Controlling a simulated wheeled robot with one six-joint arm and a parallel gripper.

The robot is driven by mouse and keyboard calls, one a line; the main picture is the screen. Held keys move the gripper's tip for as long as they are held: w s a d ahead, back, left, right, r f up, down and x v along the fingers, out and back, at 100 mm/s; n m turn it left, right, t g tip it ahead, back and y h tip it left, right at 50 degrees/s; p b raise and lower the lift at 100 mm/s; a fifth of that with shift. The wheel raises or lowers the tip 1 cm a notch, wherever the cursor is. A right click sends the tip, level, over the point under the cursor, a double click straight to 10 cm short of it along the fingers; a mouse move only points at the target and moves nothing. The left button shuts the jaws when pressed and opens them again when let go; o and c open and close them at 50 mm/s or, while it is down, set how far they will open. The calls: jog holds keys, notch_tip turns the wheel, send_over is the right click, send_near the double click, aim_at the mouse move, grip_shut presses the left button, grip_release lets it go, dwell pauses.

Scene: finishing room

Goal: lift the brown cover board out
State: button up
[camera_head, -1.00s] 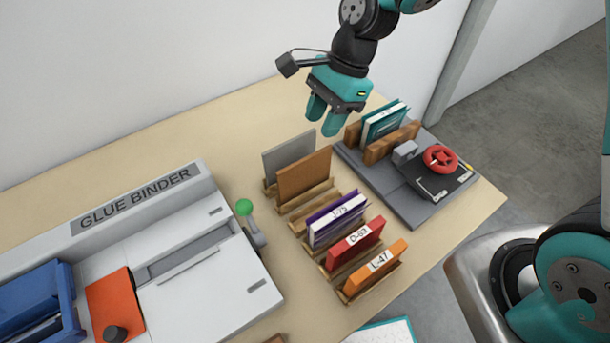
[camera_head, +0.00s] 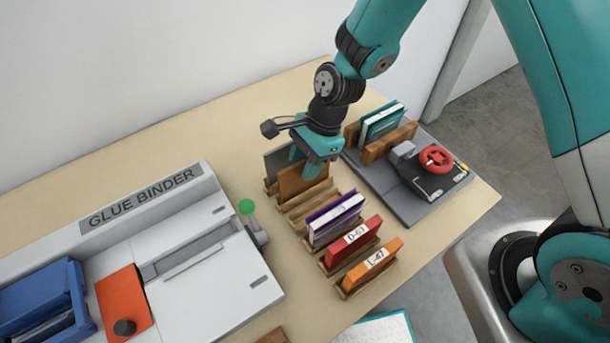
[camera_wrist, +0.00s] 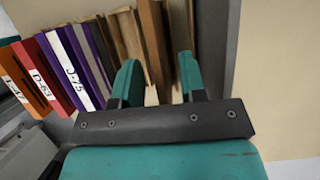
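The brown cover board (camera_head: 299,186) stands upright in a wooden slotted rack (camera_head: 290,207), in front of a grey board (camera_head: 277,160). My gripper (camera_head: 304,164) is down at its top edge, with one finger toward the grey board and the other toward the front. In the wrist view the fingers (camera_wrist: 158,64) are apart, with the brown board (camera_wrist: 153,45) in the gap between them. I cannot see contact on either side. The board's lower edge is hidden in the rack.
Purple (camera_head: 335,217), red (camera_head: 354,243) and orange (camera_head: 371,265) books stand in slots nearer the front. A glue binder (camera_head: 140,204) is at left. A grey fixture (camera_head: 408,210) with a red handwheel (camera_head: 436,159) and teal book (camera_head: 380,122) is at right.

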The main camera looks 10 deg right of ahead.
jog(key=shift+f, duration=0.25)
dwell(0.4)
grip_shut()
